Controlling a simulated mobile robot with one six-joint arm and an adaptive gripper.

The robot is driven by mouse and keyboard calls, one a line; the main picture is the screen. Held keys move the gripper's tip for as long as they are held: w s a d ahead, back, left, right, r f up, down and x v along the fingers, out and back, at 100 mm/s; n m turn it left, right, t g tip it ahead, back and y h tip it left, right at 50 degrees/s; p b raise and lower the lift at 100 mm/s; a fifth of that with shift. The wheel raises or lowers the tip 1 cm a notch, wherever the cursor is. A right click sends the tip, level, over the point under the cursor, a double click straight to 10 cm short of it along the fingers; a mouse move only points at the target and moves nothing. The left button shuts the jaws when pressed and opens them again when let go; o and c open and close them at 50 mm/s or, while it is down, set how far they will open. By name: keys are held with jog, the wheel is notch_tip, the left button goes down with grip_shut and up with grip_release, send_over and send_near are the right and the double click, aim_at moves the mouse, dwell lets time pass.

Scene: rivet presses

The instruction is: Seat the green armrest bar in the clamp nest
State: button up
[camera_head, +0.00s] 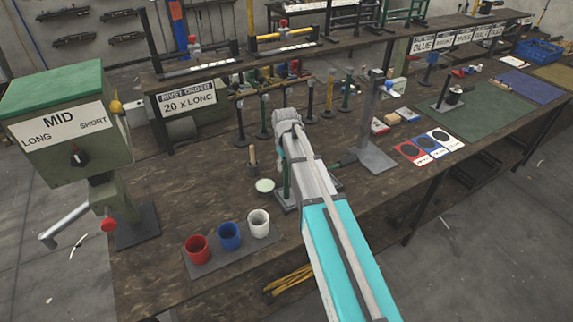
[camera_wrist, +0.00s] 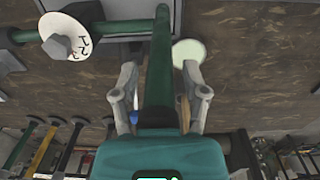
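A green bar (camera_wrist: 158,70) runs between the two fingers of my gripper (camera_wrist: 160,78) in the wrist view. Narrow gaps show on both sides of it, so the fingers look open around it. In the head view the green bar (camera_head: 286,180) stands upright below my arm, over a grey base plate (camera_head: 285,205). The plate (camera_wrist: 125,12) also shows at the top of the wrist view. A horizontal green arm (camera_wrist: 25,35) with a white marked disc (camera_wrist: 68,37) and nut lies beside the bar. I cannot tell whether they touch. In the head view my arm hides the fingers.
A pale round disc (camera_head: 265,185) lies left of the bar. Red (camera_head: 197,249), blue (camera_head: 229,236) and white (camera_head: 258,223) cups stand nearer the front edge. A grey post stand (camera_head: 375,155) is close on the right. Several coloured upright bars (camera_head: 309,100) stand behind.

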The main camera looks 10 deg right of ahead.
jog(key=shift+o, duration=0.2)
jog(key=shift+r, duration=0.2)
jog(key=s+d+r+p, duration=0.2)
jog(key=s+r+p, duration=0.2)
jog(key=s, duration=0.4)
jog(key=shift+s+d+r+p, duration=0.25)
jog(key=shift+s+d+p, duration=0.05)
jog(key=shift+d+p, duration=0.1)
dwell(0.4)
dwell(0.7)
jog(key=s+a+f+m+b, duration=0.1)
jog(key=s+a+m, duration=0.1)
jog(key=s, duration=1)
jog(key=shift+m, duration=0.7)
jog(key=shift+f, duration=0.1)
